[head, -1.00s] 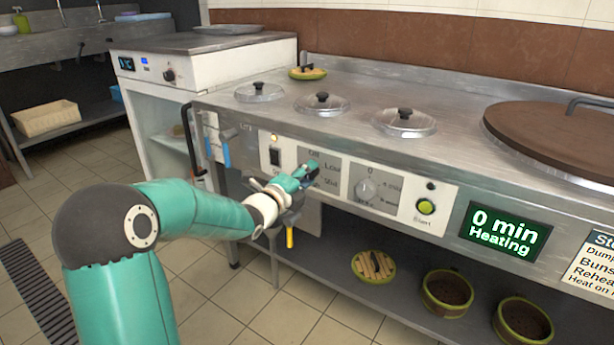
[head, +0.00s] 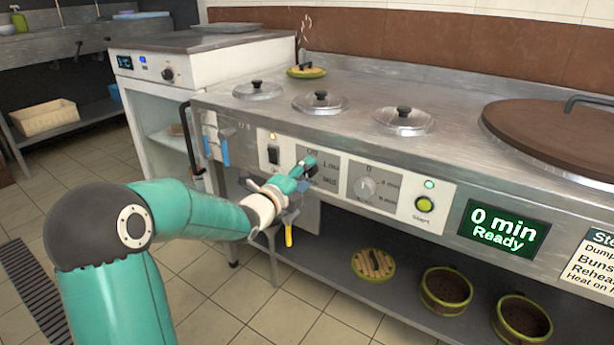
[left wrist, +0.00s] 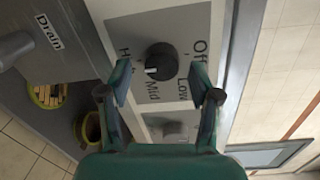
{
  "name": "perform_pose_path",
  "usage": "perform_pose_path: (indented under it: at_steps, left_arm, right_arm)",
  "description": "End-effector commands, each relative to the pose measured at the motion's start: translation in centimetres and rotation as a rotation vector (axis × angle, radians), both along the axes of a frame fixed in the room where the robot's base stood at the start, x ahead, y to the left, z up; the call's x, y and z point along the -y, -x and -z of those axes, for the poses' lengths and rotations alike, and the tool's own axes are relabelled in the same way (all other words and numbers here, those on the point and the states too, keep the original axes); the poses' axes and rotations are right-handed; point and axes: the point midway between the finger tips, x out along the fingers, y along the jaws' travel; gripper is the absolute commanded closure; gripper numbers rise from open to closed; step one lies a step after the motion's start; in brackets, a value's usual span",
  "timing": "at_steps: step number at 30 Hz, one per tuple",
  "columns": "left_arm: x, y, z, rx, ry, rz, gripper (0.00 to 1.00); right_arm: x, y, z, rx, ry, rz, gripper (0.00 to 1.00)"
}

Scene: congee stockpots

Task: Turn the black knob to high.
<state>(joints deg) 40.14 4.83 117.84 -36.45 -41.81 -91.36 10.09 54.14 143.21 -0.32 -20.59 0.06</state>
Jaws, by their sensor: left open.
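The black knob (left wrist: 161,62) sits on a grey dial plate marked Off, Low, Mid and High in the left wrist view. Its white mark is on the side towards the Mid label. My left gripper (left wrist: 161,82) is open, with one finger on each side of the knob and gaps between the fingers and the knob. In the head view my left gripper (head: 299,174) is in front of the panel and largely hides the knob. My right gripper is not in view.
Right of the knob are a grey timer dial (head: 366,187), a green Start button (head: 424,204) and a display (head: 503,228) reading "0 min Ready". A yellow-handled valve (head: 289,235) hangs below my gripper. Lidded pots (head: 403,120) line the counter above.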

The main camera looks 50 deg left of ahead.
Motion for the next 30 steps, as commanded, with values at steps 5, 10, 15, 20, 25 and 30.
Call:
perform_pose_path:
  at_steps: [5, 10, 15, 20, 25, 30]
  left_arm:
    - [0.8, 2.8, -0.2, -0.001, -0.002, -0.002, 0.37]
    - [1.8, 6.1, -0.3, -0.002, -0.003, -0.002, 0.37]
    - [2.7, 8.9, -0.4, -0.003, -0.001, -0.002, 0.37]
    - [3.1, 10.4, -0.4, -0.003, 0.0, 0.0, 0.37]
    - [3.4, 10.7, -0.4, -0.004, 0.001, 0.003, 0.37]
    - [3.3, 10.7, -0.4, -0.004, 0.0, 0.003, 0.37]
  right_arm:
    - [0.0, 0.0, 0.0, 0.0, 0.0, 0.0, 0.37]
    - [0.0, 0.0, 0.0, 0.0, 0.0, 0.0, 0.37]
    - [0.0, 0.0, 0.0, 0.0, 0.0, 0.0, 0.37]
    - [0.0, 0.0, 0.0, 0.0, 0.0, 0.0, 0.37]
    - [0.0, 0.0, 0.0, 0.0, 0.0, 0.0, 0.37]
    - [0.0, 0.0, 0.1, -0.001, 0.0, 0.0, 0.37]
